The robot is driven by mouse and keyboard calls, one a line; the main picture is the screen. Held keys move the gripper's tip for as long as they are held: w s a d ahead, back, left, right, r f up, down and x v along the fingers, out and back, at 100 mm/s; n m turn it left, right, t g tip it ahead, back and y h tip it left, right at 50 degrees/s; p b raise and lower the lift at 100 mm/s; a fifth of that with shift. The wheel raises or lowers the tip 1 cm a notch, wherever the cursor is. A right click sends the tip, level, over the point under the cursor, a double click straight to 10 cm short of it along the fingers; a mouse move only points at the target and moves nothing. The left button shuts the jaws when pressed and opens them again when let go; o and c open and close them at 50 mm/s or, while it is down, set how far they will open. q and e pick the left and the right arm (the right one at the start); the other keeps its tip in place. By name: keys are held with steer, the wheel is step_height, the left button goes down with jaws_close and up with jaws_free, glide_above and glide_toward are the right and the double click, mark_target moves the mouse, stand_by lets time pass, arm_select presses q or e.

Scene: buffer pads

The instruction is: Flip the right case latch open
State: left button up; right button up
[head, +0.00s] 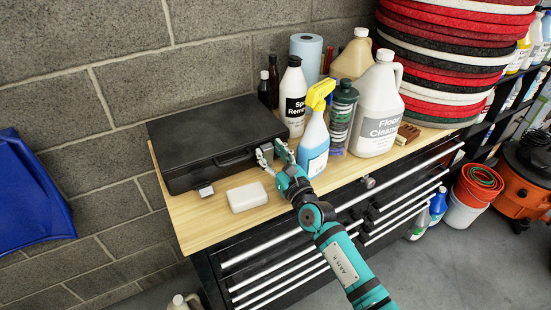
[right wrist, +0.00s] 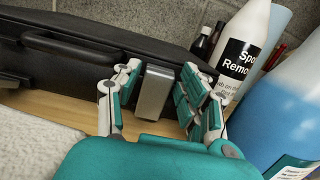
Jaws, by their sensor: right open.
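A closed black case (head: 212,137) lies on the wooden bench top, its handle (head: 235,158) on the front side. The right case latch (right wrist: 154,92) is a silver plate on the case front, seen in the right wrist view. I cannot tell whether it is fastened or flipped open. My right gripper (head: 271,152) is open at the case's right front; in the right wrist view its fingers (right wrist: 160,80) stand on either side of the latch. In the head view the fingers largely hide this latch. The left latch (head: 205,190) shows at the left front. My left gripper is not in view.
A white block (head: 247,196) lies in front of the case. A blue spray bottle (head: 315,140), a spot remover bottle (head: 292,100) and a floor cleaner jug (head: 378,110) stand close to the right. Stacked pads (head: 450,60) stand farther right. A wall is behind.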

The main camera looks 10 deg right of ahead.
steer(key=v, duration=1.2)
steer(key=shift+w+a, duration=0.1)
